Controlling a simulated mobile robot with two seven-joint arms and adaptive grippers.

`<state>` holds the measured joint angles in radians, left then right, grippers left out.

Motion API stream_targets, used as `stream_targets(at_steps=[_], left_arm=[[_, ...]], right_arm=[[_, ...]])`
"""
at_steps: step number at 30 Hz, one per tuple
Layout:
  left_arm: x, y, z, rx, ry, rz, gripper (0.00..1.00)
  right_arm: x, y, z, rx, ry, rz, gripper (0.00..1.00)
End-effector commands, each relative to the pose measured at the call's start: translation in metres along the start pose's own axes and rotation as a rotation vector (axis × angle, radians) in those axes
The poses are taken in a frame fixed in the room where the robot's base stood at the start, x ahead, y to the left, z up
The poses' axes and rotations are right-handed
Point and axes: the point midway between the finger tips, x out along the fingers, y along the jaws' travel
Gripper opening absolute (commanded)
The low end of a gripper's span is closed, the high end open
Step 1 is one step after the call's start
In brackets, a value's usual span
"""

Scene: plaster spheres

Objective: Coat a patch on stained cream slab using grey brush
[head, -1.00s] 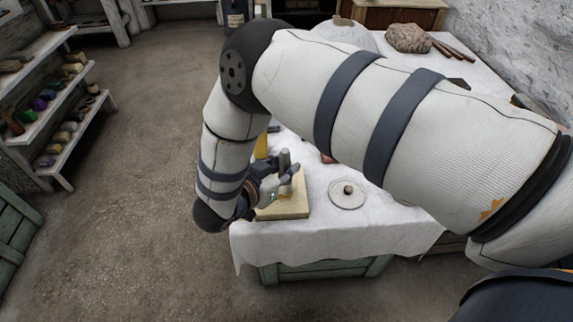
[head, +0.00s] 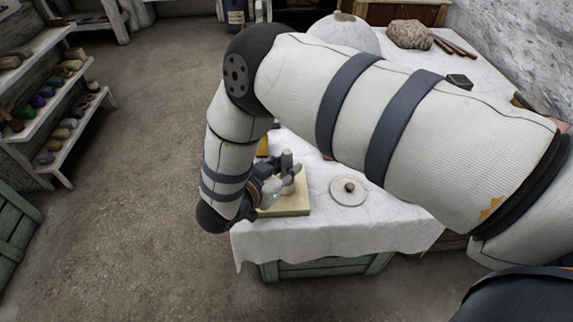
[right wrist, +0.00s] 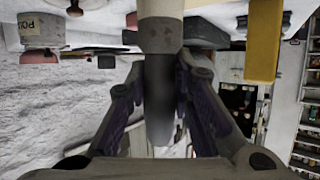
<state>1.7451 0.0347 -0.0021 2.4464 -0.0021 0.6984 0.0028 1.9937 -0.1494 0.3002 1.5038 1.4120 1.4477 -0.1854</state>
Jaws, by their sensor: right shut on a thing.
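The cream slab (head: 297,208) lies flat near the front left corner of the cloth-covered table. My right gripper (head: 283,183) is over the slab, partly hidden by its own arm. It is shut on the grey brush (head: 287,160), whose grey end sticks up above the fingers. In the right wrist view, the brush's dark grey handle (right wrist: 159,95) runs between the two fingers (right wrist: 158,100), with a reddish-grey band and a pale part beyond. Whether the brush touches the slab cannot be told, and no stain can be made out. My left gripper is not in view.
A white disc (head: 341,196) with a brown knob lies right of the slab. A yellow thing (head: 263,146) stands behind it. A white sphere (head: 343,33), a rough stone (head: 410,35) and brown sticks (head: 455,46) are at the back. My right arm hides the table's middle.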

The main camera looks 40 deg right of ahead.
Motion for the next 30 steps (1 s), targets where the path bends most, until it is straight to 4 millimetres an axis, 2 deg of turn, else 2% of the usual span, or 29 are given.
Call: stream_targets(at_steps=[6,16,30], left_arm=[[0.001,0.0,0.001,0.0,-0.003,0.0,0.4],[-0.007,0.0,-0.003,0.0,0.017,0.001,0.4],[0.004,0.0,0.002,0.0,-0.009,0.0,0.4]], right_arm=[[0.001,0.0,0.002,0.0,0.001,0.0,0.0],[-0.01,0.009,0.005,0.002,0.0,-0.001,0.0],[0.012,-0.008,0.001,0.0,0.0,0.001,0.0]])
